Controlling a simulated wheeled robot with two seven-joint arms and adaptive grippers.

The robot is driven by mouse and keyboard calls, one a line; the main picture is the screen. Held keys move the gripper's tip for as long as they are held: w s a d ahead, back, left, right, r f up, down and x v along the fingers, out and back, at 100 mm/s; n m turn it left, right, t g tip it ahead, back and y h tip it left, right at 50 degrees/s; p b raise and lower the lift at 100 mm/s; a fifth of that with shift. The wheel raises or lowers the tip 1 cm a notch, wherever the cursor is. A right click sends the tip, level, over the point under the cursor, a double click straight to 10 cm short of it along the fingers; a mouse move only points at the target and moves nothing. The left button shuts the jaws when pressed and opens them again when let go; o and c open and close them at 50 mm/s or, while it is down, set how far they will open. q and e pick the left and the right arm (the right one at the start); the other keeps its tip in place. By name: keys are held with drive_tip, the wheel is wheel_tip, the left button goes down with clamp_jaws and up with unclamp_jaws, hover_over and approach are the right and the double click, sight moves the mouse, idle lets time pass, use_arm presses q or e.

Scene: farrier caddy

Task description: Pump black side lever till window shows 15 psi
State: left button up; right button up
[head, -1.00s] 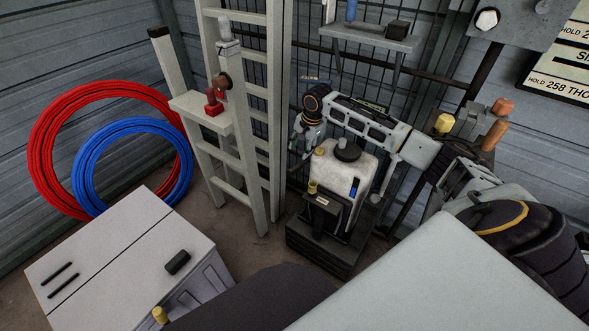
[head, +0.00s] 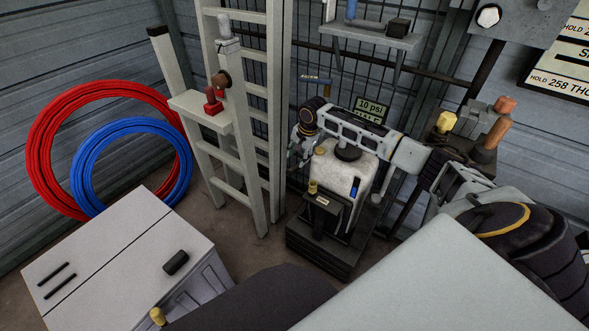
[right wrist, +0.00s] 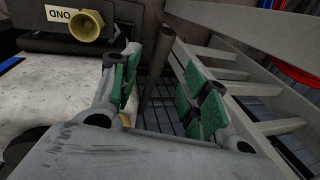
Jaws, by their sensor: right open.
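A whitish tank (head: 333,172) with a black cap (head: 347,151) stands on a dark base. A green window (head: 371,107) behind it reads "10 psi"; the line below it is partly covered by my right arm. My right gripper (head: 298,152) is at the tank's upper left side, pointing down. In the right wrist view its green-padded fingers (right wrist: 162,90) are apart. A dark upright rod (right wrist: 157,62), apparently the black side lever, shows between and beyond them; I cannot tell whether either finger touches it. In the head view the lever is hidden behind the gripper. My left gripper is out of view.
A pale ladder-like frame (head: 253,150) stands close left of my right gripper. A shelf (head: 365,38) hangs above the tank. A white cabinet (head: 120,250) is at front left, with red (head: 40,150) and blue (head: 82,172) hose coils behind it.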

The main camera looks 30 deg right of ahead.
sight(295, 168)
drive_tip(key=shift+b+x, duration=0.7)
drive_tip(key=shift+x, duration=2.1)
use_arm(q)
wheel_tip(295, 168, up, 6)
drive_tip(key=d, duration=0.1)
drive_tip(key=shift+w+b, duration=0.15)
drive_tip(key=shift+b, duration=0.2)
use_arm(e)
drive_tip(key=shift+x, duration=1.35)
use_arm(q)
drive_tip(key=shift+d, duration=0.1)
use_arm(e)
clamp_jaws()
